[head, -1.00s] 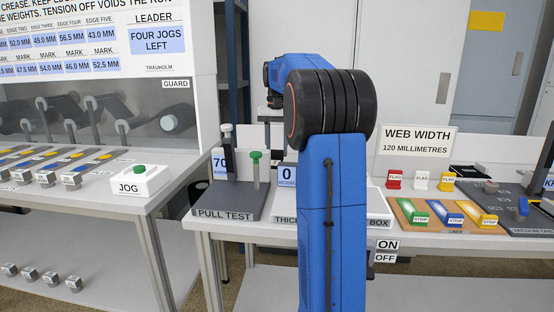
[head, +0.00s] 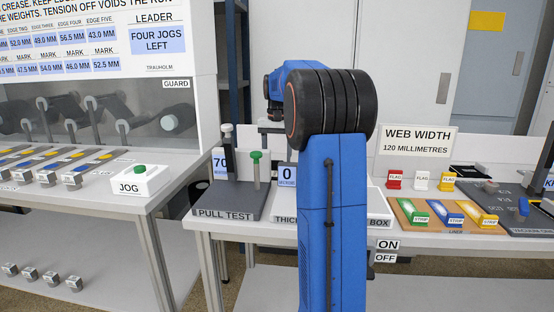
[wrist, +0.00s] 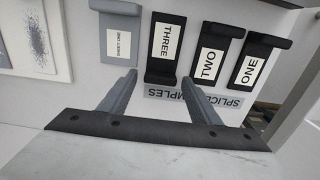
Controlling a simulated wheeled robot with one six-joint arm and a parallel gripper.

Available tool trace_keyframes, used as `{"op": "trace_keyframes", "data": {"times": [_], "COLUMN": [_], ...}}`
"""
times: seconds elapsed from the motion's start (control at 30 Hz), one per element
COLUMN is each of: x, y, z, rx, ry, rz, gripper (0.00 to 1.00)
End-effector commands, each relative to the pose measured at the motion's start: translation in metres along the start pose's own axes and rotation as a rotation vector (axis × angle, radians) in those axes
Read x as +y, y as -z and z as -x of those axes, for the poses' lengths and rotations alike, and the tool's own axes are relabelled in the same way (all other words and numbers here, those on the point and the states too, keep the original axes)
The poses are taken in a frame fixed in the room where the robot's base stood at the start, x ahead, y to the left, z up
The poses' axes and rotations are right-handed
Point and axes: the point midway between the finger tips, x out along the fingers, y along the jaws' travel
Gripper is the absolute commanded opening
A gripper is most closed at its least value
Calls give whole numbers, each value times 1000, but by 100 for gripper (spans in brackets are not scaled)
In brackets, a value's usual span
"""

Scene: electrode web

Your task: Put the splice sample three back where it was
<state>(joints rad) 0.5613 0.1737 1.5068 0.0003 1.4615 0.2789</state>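In the wrist view, splice sample three (wrist: 158,68) is a dark piece with a white label reading THREE. It lies in a row with sample two (wrist: 208,62) and sample one (wrist: 250,68), above a grey strip lettered SPLICE SAMPLES (wrist: 190,95). My gripper (wrist: 160,77) is open. Its two grey fingers are spread wide, with the tips near either side of the lower end of sample three; I cannot tell whether they touch it. In the head view my gripper and the samples are hidden behind my blue arm.
A lighter grey piece with a small label (wrist: 119,30) is left of sample three in the wrist view. In the head view, the pull test stand (head: 232,203) and jog button box (head: 140,182) are left of my arm. Flags and a strip tray (head: 455,231) are right.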

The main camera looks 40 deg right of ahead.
Motion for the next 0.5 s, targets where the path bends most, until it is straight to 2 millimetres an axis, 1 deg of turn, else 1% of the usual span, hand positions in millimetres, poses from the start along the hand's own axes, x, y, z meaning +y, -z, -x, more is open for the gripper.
{"op": "trace_keyframes", "data": {"times": [0.13,0.23,0.37,0.5], "x": [0,0,0,0], "y": [0,0,1,1], "z": [3,11,31,59], "rx": [1,2,3,3], "ry": [0,0,1,1], "rz": [0,0,0,0], "gripper": [57,57,57,57]}}
